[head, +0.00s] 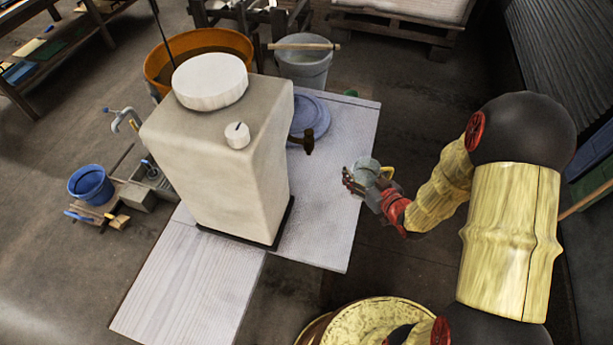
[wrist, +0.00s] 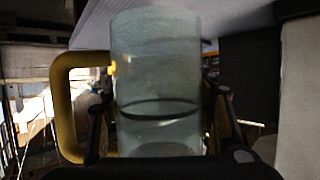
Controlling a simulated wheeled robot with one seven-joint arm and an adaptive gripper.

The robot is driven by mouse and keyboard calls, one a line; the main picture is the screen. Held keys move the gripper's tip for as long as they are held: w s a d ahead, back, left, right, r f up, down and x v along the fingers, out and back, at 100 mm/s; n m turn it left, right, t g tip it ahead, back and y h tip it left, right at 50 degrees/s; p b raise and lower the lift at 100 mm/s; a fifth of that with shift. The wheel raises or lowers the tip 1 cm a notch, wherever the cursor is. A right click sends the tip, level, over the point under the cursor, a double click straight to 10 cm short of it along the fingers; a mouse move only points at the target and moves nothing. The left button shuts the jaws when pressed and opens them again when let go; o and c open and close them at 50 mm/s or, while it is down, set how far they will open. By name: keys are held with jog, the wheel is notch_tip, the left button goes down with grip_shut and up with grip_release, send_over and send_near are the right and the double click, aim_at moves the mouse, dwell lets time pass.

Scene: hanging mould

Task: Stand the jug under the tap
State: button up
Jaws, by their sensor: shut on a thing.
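The jug (head: 364,170) is a clear glass cylinder with a yellow handle. My gripper (head: 369,186) is shut on it, to the right of the dispenser and near the right edge of the pale table. In the wrist view the jug (wrist: 155,75) stands nearly upright between the fingers, with its yellow handle on the left. A dark line rings its lower part; I cannot tell whether it holds liquid. A dark brown tap (head: 308,143) sticks out from the right side of the tall beige dispenser (head: 215,165). The jug is apart from the tap, to its lower right.
The pale table (head: 335,215) has bare surface right of the dispenser and at the front left (head: 190,285). A blue-grey round plate (head: 312,108) lies behind the tap. An orange tub (head: 225,40) and a grey bucket (head: 304,65) stand behind the table.

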jog(key=w+a+f+b, duration=0.1)
jog(key=w+a, duration=0.1)
jog(key=a, duration=0.3)
jog(key=w+a+f+b, duration=0.1)
jog(key=w+a, duration=0.1)
jog(key=a, duration=0.3)
jog(key=w+a+f+b, duration=0.1)
jog(key=w+a+b, duration=0.1)
jog(key=a, duration=0.4)
jog(key=shift+w+a+f+b, duration=0.15)
jog(key=shift+f+b, duration=0.4)
jog(key=shift+f, duration=0.5)
jog(key=shift+s+a+f+b, duration=0.1)
jog(key=shift+f+b, duration=0.4)
jog(key=shift+f, duration=0.5)
jog(key=shift+f, duration=0.2)
jog(key=o, duration=1.3)
jog(key=shift+r, duration=0.15)
